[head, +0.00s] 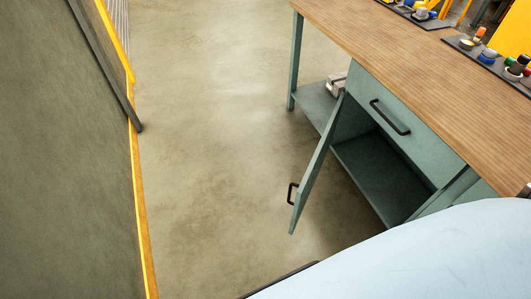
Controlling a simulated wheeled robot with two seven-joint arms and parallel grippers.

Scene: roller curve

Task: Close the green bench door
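The green bench door (320,166) stands wide open, swung out from the front of the bench. Its black handle (292,193) is on the outer side near the free edge. The open cabinet (383,170) under the bench looks empty where I can see inside. Above it is a closed green drawer (405,120) with a black handle (390,117). Neither of my grippers is in view.
The bench has a wooden top (440,75) with dark trays of small coloured items (488,57) along its back. A grey object (338,86) sits on the lower shelf (314,101) behind the door. The concrete floor (215,150) left of the door is clear. A yellow-edged dark panel (65,160) stands at left.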

